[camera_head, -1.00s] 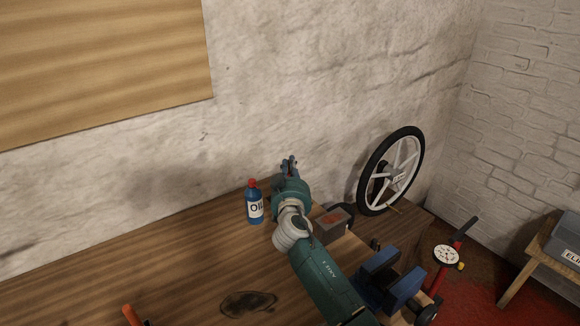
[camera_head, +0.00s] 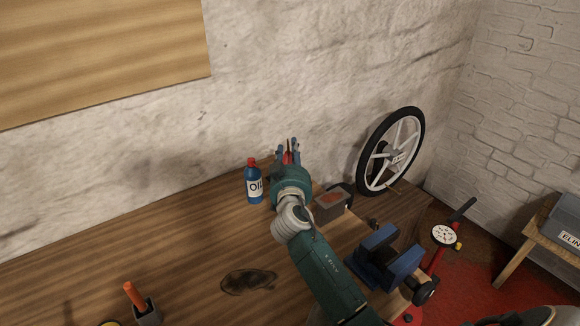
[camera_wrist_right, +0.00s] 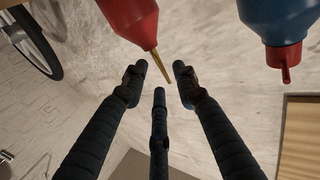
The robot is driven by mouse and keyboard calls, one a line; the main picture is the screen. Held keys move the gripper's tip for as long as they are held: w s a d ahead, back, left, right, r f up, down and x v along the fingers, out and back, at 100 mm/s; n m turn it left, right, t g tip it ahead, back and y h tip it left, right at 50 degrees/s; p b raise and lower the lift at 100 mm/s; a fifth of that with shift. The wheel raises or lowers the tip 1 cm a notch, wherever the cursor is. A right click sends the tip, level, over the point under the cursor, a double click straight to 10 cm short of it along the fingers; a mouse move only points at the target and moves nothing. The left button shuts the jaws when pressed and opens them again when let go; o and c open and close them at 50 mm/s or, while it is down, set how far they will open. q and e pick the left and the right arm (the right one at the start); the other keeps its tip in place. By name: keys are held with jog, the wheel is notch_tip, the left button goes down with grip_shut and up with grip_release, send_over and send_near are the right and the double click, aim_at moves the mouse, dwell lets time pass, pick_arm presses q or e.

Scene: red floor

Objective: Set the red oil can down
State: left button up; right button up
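The red oil can (camera_wrist_right: 130,18) shows at the top of the right wrist view with its thin yellowish spout pointing down in that picture. In the head view only a small red part of it (camera_head: 288,156) shows between my fingers; the arm hides the rest. Its base is hidden, so I cannot see its contact with the bench. My right gripper (camera_head: 288,147) is at the back of the bench, right of the blue oil bottle. Its fingers (camera_wrist_right: 159,76) are spread apart, with none visibly closed on the can. My left gripper is not in view.
The blue oil bottle (camera_head: 254,184) stands close left of my right gripper on the wooden bench (camera_head: 190,235). A grey box (camera_head: 333,205), a blue vise (camera_head: 385,258) and a spoked wheel (camera_head: 392,152) are to the right. The bench's middle left is clear.

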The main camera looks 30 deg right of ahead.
jog(key=b+v, duration=0.1)
jog(key=v, duration=0.7)
jog(key=shift+s+a, duration=0.15)
jog(key=shift+s, duration=0.05)
